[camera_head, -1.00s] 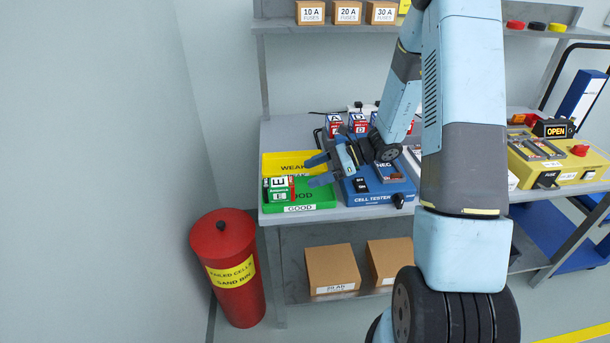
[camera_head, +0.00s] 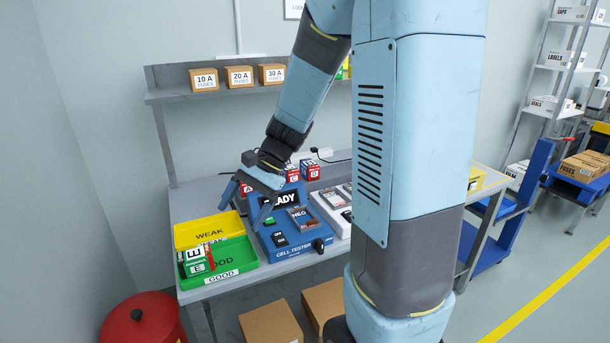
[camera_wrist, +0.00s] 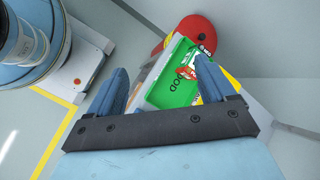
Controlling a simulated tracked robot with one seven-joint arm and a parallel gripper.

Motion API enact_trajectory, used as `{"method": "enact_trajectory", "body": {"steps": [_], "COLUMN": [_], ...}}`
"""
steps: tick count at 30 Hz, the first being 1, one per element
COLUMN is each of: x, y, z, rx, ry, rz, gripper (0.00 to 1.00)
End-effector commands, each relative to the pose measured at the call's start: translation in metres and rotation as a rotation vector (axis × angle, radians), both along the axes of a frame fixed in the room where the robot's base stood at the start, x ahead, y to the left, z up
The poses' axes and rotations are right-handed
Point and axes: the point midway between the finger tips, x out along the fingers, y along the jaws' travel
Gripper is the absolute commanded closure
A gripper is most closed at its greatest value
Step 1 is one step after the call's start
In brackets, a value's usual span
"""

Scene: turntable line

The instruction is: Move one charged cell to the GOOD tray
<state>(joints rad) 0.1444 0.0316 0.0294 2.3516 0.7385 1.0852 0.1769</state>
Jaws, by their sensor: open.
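The green GOOD tray (camera_head: 240,258) stands at the front left of the bench. One cell marked E (camera_head: 195,262), white, green and red, lies in its left part. In the wrist view the tray (camera_wrist: 176,90) and the cell (camera_wrist: 190,68) show beyond the fingers. My gripper (camera_head: 244,208) is open with nothing between its fingers, raised near the left side of the blue cell tester (camera_head: 290,252). The tester's sign is partly hidden by my gripper and reads "...ADY". Several red-and-white lettered cells (camera_head: 310,170) stand behind the tester, some partly hidden by my arm.
The yellow WEAK tray (camera_head: 208,232) adjoins the GOOD tray behind it and looks empty. A red sand bin (camera_head: 143,322) stands on the floor at the lower left. Fuse boxes (camera_head: 240,77) sit on the shelf above. My arm covers much of the bench's right part.

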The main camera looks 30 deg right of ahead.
Motion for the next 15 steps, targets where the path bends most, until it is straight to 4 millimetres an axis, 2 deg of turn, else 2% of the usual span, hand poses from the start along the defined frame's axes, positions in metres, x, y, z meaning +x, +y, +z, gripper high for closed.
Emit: {"method": "enact_trajectory", "body": {"steps": [3,15], "x": [-0.019,-0.079], "y": [-0.007,-0.039], "z": [0.021,0.077], "rx": [-0.086,-0.384], "ry": [-0.105,-0.433], "rz": [0.083,0.338], "gripper": [0.17,0.17]}}
